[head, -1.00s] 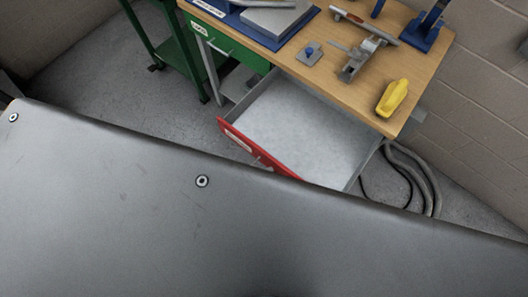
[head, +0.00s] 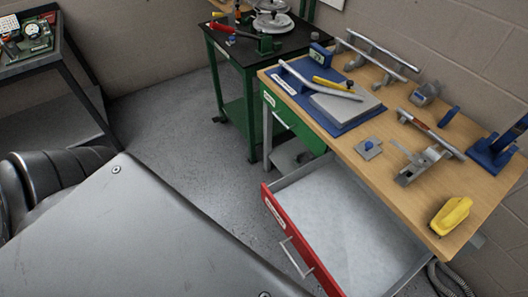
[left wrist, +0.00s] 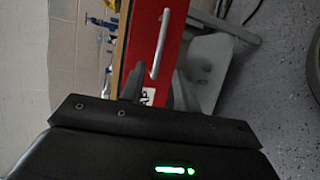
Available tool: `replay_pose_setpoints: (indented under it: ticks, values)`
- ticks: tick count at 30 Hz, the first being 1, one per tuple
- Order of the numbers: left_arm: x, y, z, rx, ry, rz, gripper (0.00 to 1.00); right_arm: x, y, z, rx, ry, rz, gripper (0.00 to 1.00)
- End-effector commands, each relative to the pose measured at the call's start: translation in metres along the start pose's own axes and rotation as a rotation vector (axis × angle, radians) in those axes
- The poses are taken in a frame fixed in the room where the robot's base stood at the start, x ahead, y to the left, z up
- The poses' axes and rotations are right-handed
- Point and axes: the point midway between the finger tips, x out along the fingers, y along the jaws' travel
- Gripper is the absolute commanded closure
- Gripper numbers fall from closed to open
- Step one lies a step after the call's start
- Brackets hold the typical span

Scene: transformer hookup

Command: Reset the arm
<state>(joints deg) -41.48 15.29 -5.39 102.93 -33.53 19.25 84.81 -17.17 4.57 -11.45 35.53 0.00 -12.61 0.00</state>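A large grey part of my own body (head: 120,235) fills the lower left of the head view, with a dark jointed arm part of mine at its left edge. Neither gripper shows in the head view. In the left wrist view my left gripper (left wrist: 132,85) is a dark housing with a green light and a dark finger shape in front. Whether its fingers are apart or together is unclear. Beyond it is the red drawer front (left wrist: 172,50) with its silver handle (left wrist: 159,43), apparently clear of the gripper. My right gripper is not seen.
The red-fronted drawer (head: 283,230) stands open and looks empty under the wooden workbench (head: 395,170). A yellow tool (head: 451,215) lies near the bench's front corner. A green cart (head: 236,100) and a dark table (head: 60,60) stand behind. Grey floor between is clear.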

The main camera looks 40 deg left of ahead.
Motion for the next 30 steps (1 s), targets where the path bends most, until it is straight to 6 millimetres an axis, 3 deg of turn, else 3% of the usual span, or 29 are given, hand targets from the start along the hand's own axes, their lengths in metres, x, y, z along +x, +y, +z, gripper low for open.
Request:
replay_pose_setpoints:
  ticks: [16,20,23,30]
  values:
    - [0.0,0.0,0.0,0.007,0.0,0.0,0.68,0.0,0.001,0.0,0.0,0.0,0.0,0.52]
    - [0.0,-0.004,-0.001,0.114,0.001,-0.019,0.68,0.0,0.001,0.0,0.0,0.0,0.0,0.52]
    - [-0.009,-0.042,-0.01,0.309,0.024,-0.144,0.68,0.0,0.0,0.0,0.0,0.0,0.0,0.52]
    - [-0.077,-0.222,-0.019,0.732,-0.086,-0.691,0.68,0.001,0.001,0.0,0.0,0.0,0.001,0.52]
